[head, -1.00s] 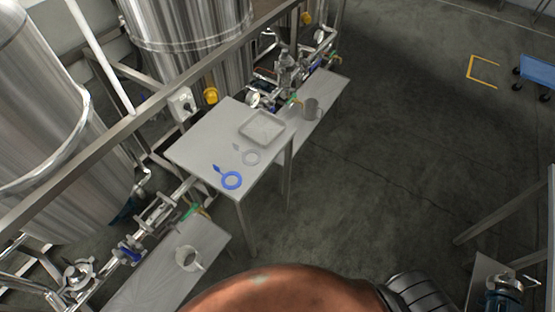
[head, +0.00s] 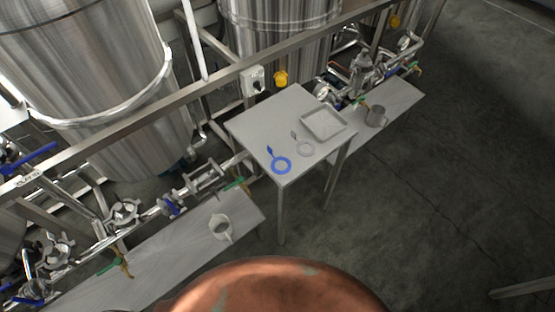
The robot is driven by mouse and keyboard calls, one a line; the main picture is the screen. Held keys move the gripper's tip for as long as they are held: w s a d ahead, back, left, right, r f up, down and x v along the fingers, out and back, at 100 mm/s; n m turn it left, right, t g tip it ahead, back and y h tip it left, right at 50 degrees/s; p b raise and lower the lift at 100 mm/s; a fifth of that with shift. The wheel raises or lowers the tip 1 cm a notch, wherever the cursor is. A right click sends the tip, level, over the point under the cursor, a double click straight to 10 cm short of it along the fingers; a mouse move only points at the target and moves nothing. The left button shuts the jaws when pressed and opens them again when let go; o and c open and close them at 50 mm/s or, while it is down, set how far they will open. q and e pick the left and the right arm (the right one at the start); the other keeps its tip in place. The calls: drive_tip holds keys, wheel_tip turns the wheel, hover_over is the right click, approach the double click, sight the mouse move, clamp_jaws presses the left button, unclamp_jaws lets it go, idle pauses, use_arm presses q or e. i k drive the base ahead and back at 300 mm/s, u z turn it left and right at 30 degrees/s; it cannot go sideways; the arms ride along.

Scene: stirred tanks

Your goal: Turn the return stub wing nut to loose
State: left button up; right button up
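Neither of my grippers is in view. I cannot make out a wing nut for certain; the pipe fittings are too small to tell. Clamped fittings sit on the pipework at the lower left, one ringed fitting (head: 124,212) and another (head: 54,248) further left. More pipework with a round gauge (head: 323,91) and a fitting (head: 362,66) runs at the upper right. Which of these is the return stub cannot be told.
Steel tanks (head: 100,95) stand behind a rail.

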sight(109, 228)
drive_tip(key=u, duration=2.65)
drive_tip(key=k, duration=0.8)
drive_tip(key=u, duration=0.9)
drive_tip(key=k, duration=0.4)
drive_tip(key=i, duration=0.8)
drive_tip(key=z, duration=0.45)
